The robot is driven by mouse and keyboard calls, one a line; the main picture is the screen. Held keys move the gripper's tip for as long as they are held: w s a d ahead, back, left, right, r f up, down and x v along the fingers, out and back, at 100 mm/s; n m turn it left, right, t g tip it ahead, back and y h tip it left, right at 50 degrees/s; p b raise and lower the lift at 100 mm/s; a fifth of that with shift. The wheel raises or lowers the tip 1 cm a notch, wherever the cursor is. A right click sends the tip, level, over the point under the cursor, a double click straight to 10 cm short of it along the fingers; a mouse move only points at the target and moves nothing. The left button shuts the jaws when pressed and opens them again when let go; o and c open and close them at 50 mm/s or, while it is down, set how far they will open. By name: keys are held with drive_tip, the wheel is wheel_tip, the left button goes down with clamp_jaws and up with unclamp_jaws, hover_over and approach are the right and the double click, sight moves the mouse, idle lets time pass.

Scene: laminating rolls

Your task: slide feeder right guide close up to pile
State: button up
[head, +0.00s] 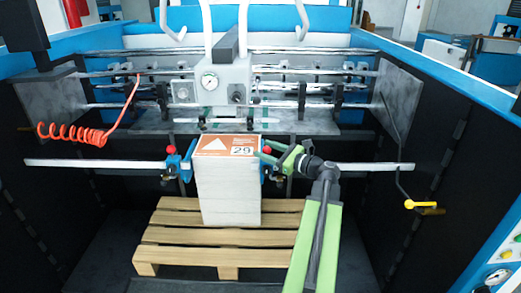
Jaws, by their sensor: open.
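The pile (229,190) is a tall white stack with an orange and white printed top sheet, standing on a wooden pallet. The right guide (264,172) is blue with a red knob (268,149) and sits on the cross rail at the pile's right side, partly hidden by my gripper. Whether it touches the pile I cannot tell. My green gripper (267,153) is open, with its fingers around or beside the red knob; which of these is unclear. The left guide (182,166), also blue with a red knob, is at the pile's left side.
The cross rail (90,164) runs left and right of the pile. A grey feeder head with a gauge (209,81) hangs above and behind it. A coiled red hose (75,134) is at left, a yellow-handled crank (422,206) at right. The rail right of my gripper is clear.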

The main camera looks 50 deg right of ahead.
drive_tip(key=s+d, duration=0.2)
drive_tip(key=s, duration=1.3)
